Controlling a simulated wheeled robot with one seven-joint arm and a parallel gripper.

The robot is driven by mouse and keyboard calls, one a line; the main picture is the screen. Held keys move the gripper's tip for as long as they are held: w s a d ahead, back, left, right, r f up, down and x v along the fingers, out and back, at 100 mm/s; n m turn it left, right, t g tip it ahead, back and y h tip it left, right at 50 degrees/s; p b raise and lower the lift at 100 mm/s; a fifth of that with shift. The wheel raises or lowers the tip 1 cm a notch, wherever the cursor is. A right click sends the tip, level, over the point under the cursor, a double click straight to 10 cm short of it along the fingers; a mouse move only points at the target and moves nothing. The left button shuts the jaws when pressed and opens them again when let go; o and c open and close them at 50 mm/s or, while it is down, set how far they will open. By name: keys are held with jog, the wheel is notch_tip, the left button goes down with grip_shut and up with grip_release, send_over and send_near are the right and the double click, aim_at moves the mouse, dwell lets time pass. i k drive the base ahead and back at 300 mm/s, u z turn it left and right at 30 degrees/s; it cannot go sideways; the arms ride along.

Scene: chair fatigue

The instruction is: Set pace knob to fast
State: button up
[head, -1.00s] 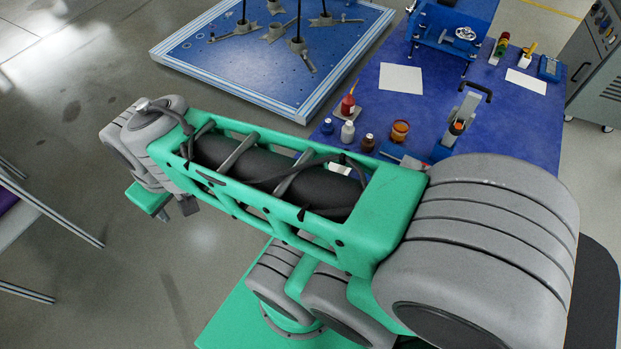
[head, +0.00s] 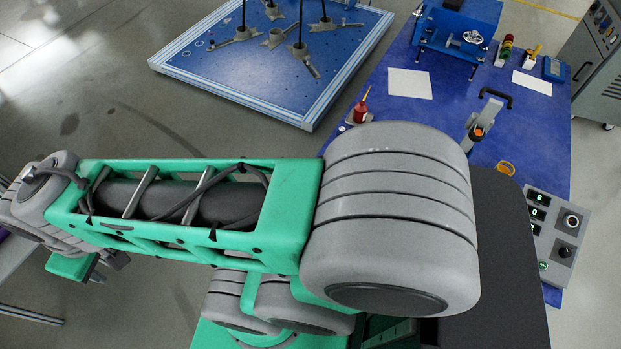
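A grey control box (head: 580,205) shows at the right, on the front right part of the blue table. It has small displays with green digits, a round control with a pale ring (head: 572,221), a black knob (head: 565,252) below that, and a green button (head: 543,266). The labels are too small to read, so I cannot tell which control sets the pace or where it points. The end of my arm, with what seems to be my gripper (head: 108,268), is at the far left, well away from the box. Its fingers are mostly hidden behind the arm.
A blue platform (head: 270,65) stands at the back left. A grey cabinet (head: 590,70) stands at the right.

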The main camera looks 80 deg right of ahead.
aim_at(564, 254)
jog(key=u, duration=0.1)
jog(key=i, duration=0.35)
jog(key=z, duration=3.1)
jog(key=i, duration=0.4)
jog(key=z, duration=0.1)
jog(key=k, duration=1.25)
jog(key=z, duration=0.6)
jog(key=i, duration=1)
jog(key=z, duration=1.1)
jog(key=i, duration=0.3)
jog(key=z, duration=0.25)
